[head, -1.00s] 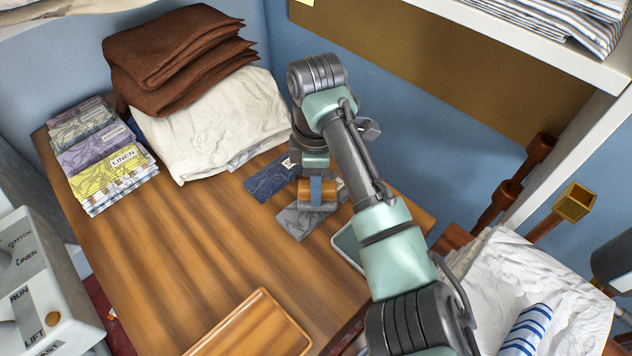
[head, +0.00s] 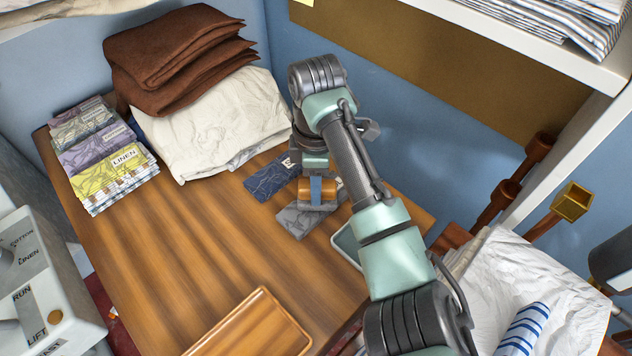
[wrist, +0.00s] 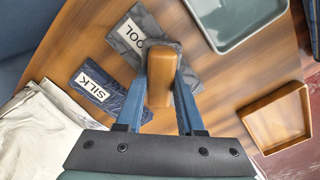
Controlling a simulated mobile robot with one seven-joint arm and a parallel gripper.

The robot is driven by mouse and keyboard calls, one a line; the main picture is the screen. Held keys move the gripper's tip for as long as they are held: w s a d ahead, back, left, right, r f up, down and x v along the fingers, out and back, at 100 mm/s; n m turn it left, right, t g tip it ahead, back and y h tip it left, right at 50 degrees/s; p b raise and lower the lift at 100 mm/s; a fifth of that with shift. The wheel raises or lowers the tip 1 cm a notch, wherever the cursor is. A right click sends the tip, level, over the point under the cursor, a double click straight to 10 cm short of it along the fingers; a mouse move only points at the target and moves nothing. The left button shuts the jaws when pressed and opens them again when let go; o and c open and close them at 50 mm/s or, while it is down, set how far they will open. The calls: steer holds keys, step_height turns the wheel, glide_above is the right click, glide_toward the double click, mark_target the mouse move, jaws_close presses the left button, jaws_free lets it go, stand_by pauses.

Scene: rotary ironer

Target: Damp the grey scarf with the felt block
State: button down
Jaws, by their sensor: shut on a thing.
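The grey scarf (head: 295,223) lies flat on the wooden table, right of the dark blue scarf. In the wrist view the grey scarf (wrist: 128,30) bears a tag whose visible letters read "OOL". My gripper (head: 316,186) points down over it, shut on the felt block (head: 318,206). The block has a wooden handle and a grey underside. In the wrist view the handle (wrist: 162,72) stands between my blue fingers and hides part of the scarf. The block is over or on the scarf; I cannot tell whether they touch.
A dark blue scarf (head: 268,181) tagged "SILK" lies close by. A grey-green tray (wrist: 222,46) and a wooden tray (head: 250,327) stand on the table. Folded white cloth (head: 215,125), brown cloths (head: 175,50) and a labelled stack (head: 118,180) fill the back left. The table's middle is clear.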

steer(key=shift+s+f, duration=0.1)
step_height(320, 180, up, 7)
steer(key=p, duration=0.7)
stand_by(0.7)
